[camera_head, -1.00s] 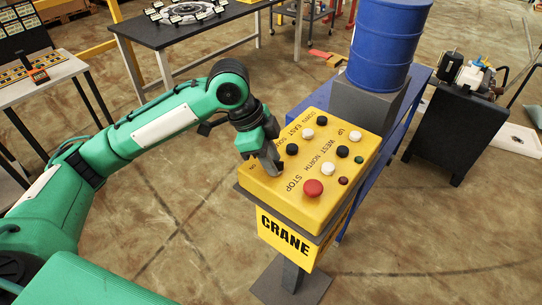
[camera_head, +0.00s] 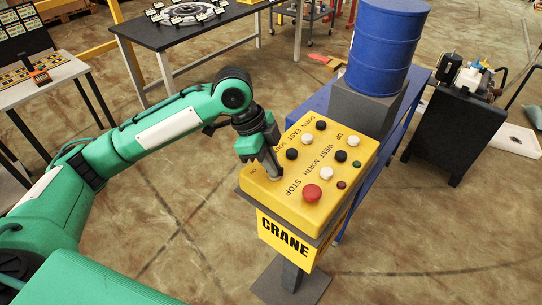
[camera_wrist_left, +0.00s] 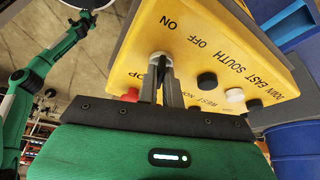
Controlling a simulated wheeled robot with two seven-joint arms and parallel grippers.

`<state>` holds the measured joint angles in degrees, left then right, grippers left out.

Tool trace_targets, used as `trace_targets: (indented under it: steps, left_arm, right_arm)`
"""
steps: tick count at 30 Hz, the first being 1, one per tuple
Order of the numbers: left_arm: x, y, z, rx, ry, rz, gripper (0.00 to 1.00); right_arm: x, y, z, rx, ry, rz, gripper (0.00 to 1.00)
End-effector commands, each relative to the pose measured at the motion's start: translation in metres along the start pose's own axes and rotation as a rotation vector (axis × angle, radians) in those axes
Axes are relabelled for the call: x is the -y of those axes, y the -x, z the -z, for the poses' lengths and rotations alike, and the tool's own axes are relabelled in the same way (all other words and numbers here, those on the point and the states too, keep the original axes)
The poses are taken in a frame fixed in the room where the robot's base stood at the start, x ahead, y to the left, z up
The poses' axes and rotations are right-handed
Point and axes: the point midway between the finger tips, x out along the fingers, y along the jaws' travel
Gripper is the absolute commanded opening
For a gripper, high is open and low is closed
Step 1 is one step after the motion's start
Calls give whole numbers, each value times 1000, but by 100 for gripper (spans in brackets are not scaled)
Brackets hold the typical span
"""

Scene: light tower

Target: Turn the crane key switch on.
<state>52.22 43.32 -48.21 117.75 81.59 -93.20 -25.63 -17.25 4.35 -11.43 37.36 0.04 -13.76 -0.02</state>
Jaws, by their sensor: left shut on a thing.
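The yellow crane control box (camera_head: 310,203) stands on a grey post, with a CRANE plate on its front. Its top has a red STOP button (camera_head: 312,192) and several black and white buttons. My left gripper (camera_head: 273,172) is over the box's left end, by the ON label. In the left wrist view, its fingers (camera_wrist_left: 164,88) are shut on the key switch (camera_wrist_left: 160,57), which sits between the ON and OFF labels. The fingers hide most of the key, so I cannot tell its exact angle. My right gripper is not in view.
A blue drum (camera_head: 388,48) on a grey block stands behind the box on a blue bench (camera_head: 405,105). A black machine stand (camera_head: 447,135) is at the right. A dark table (camera_head: 185,32) is at the back left. The floor in front is clear.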

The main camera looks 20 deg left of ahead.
Motion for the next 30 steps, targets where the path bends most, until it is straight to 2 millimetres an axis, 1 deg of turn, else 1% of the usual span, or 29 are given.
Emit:
trace_targets:
  steps: [1,2,3,6,12,21,30]
  left_arm:
    - [0,6,2,0,-28,-17,0]
    - [1,6,2,-1,-51,-26,0]
    - [1,6,3,-1,-83,-40,0]
    - [2,6,3,-1,-169,-75,0]
    - [3,4,3,-1,-345,-148,0]
    - [6,2,3,-1,-591,-248,0]
    - [6,0,4,-1,-763,-316,0]
  right_arm:
    - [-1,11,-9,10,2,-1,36]
    - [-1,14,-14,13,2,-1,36]
    - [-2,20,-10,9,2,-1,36]
    - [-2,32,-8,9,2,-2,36]
    - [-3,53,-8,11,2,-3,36]
    - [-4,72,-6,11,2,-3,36]
    - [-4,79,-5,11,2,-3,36]
